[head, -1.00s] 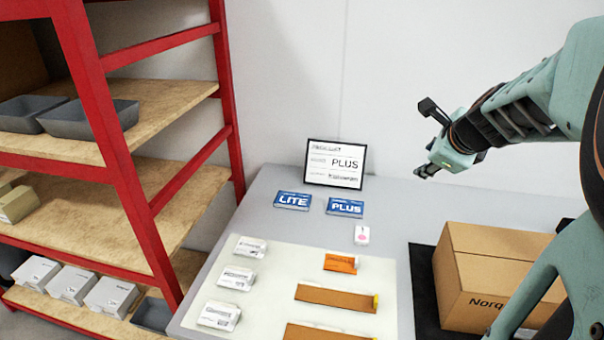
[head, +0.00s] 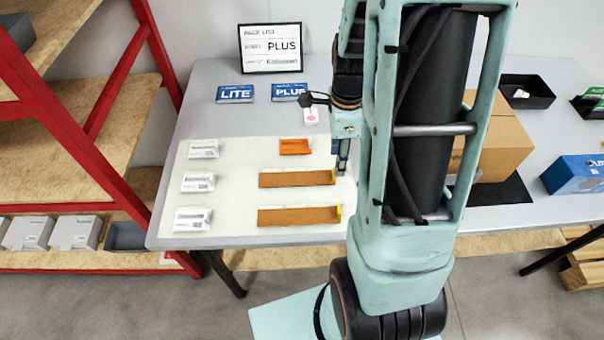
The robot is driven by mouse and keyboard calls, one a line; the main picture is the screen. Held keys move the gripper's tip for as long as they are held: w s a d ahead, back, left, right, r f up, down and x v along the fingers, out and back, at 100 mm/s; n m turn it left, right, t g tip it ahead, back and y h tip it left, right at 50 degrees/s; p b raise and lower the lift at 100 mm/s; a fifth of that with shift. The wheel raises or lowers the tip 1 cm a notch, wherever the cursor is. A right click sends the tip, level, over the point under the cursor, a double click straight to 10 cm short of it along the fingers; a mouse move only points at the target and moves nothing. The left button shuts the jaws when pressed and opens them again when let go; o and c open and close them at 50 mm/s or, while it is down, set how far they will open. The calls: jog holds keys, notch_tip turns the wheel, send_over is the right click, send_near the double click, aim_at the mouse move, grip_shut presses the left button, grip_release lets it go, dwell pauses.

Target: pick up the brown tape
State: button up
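Two long flat brown pieces, one in the middle (head: 297,178) and one nearer (head: 298,216), lie on the white mat (head: 240,166) on the grey table, each with a small yellow part at its right end. A shorter orange-brown piece (head: 294,147) lies behind them. I cannot tell which one is the brown tape. My gripper (head: 343,158) points down by the right end of the middle brown piece. My arm partly hides it, and whether its fingers are open or touching anything is unclear.
White packets (head: 198,182) line the mat's left side. Blue LITE (head: 235,94) and PLUS (head: 288,91) cards and a framed sign (head: 270,48) stand behind. A cardboard box (head: 505,145), a black tray (head: 527,92) and a blue box (head: 575,175) are at right. A red shelf (head: 150,50) stands left.

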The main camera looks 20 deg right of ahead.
aim_at(316, 176)
jog(key=shift+w+a+f, duration=0.1)
jog(key=shift+w+f, duration=0.05)
jog(key=shift+f, duration=0.9)
jog(key=shift+w+f, duration=0.15)
jog(key=shift+f, duration=0.9)
jog(key=shift+w+a+f, duration=0.1)
jog(key=shift+w+f, duration=0.05)
jog(key=shift+f, duration=0.9)
jog(key=shift+c, duration=0.4)
jog(key=c, duration=0.7)
